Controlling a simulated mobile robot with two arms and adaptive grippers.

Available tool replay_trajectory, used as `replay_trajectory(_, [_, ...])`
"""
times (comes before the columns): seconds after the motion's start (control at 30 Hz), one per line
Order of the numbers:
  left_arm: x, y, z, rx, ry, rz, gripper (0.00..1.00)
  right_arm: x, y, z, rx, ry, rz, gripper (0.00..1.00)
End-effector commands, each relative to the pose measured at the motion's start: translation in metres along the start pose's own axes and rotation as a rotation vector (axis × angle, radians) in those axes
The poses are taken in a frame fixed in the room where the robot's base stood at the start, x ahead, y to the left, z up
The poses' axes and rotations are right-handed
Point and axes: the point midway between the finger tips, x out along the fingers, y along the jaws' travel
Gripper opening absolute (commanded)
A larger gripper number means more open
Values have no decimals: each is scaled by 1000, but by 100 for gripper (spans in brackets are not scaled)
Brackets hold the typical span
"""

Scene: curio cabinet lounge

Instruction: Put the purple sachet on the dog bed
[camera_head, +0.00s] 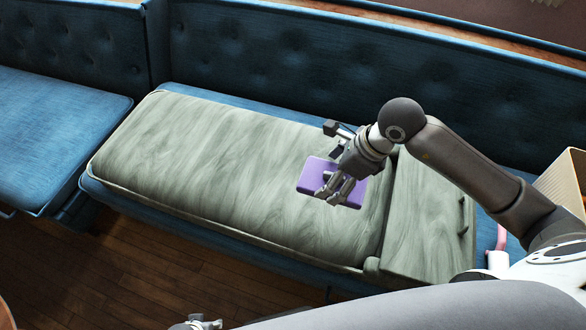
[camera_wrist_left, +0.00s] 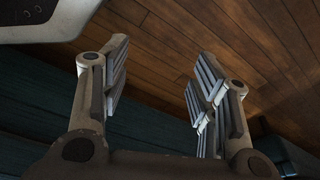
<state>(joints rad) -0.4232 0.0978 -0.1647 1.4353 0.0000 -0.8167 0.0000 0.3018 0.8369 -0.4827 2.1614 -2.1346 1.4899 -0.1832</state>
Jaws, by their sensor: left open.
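The purple sachet (camera_head: 312,177) is a flat slab in the head view, over the right half of the grey-green dog bed (camera_head: 200,150), a long cushion on the blue bench. My right gripper (camera_head: 335,190) is over the sachet, its fingers overlapping the middle. I cannot tell whether they grip it, or whether the sachet touches the cushion. My left gripper (camera_head: 198,323) is partly cut off at the bottom edge of the head view, in front of the bench. In the left wrist view, its fingers (camera_wrist_left: 160,85) are apart and empty above the floor.
The blue bench (camera_head: 55,100) continues left, with a tufted backrest (camera_head: 290,55) behind. A grey-green block (camera_head: 425,225) with a dark handle adjoins the bed's right end. A tan box (camera_head: 568,180) and a pink item (camera_head: 501,238) are at the right. Wooden floor (camera_head: 150,260) lies in front.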

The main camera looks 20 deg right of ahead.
Motion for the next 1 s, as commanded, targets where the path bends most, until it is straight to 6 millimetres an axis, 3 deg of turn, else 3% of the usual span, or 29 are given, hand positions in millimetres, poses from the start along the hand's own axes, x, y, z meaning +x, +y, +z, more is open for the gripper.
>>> replay_trajectory(0.23, [-3, 0, -5, 0, 6, 0, 56, 46, -29, 40, 0, -3, 4, 64])
replay_trajectory(0.47, [-21, -1, -22, -3, 19, -2, 56, 95, -45, 48, -1, 0, 3, 64])
replay_trajectory(0.77, [-30, -2, -30, -5, 25, -3, 56, 115, -53, 52, -2, 0, 2, 64])
replay_trajectory(1.0, [-43, -3, -38, -6, 32, -4, 56, 142, -52, 40, -2, 0, 1, 64])
